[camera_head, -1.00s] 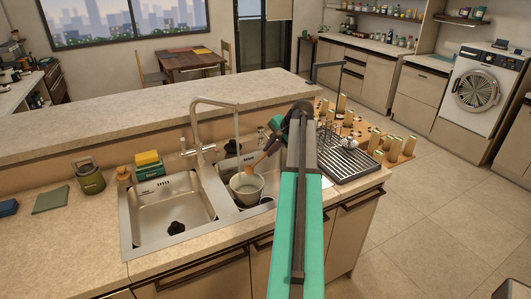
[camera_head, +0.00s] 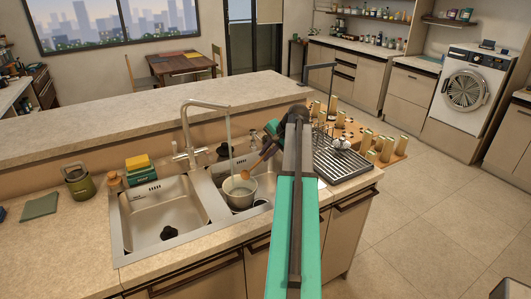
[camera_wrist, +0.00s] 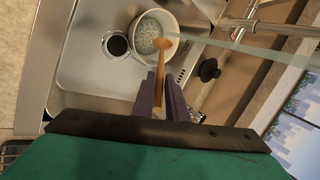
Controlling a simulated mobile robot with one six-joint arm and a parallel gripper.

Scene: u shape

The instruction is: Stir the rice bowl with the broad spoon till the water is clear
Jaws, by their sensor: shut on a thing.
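The rice bowl (camera_head: 239,191) is a pale round pot in the right basin of the double sink. In the wrist view the bowl (camera_wrist: 172,27) holds cloudy, speckled, greyish contents. The broad spoon (camera_head: 258,163) is wooden; in the wrist view the spoon (camera_wrist: 160,70) runs from between my fingers to the bowl, its head over or in the contents. My gripper (camera_wrist: 160,88) is shut on the spoon's handle. The tap (camera_head: 186,130) arches over the sink, and a thin stream falls from it toward the bowl. How deep the spoon sits is unclear.
The left basin (camera_head: 165,215) is empty except for its dark drain. A yellow-and-green sponge stack (camera_head: 139,167) and a green canister (camera_head: 78,181) stand left of the tap. A dish rack (camera_head: 340,160) stands right of the sink, beside my arm.

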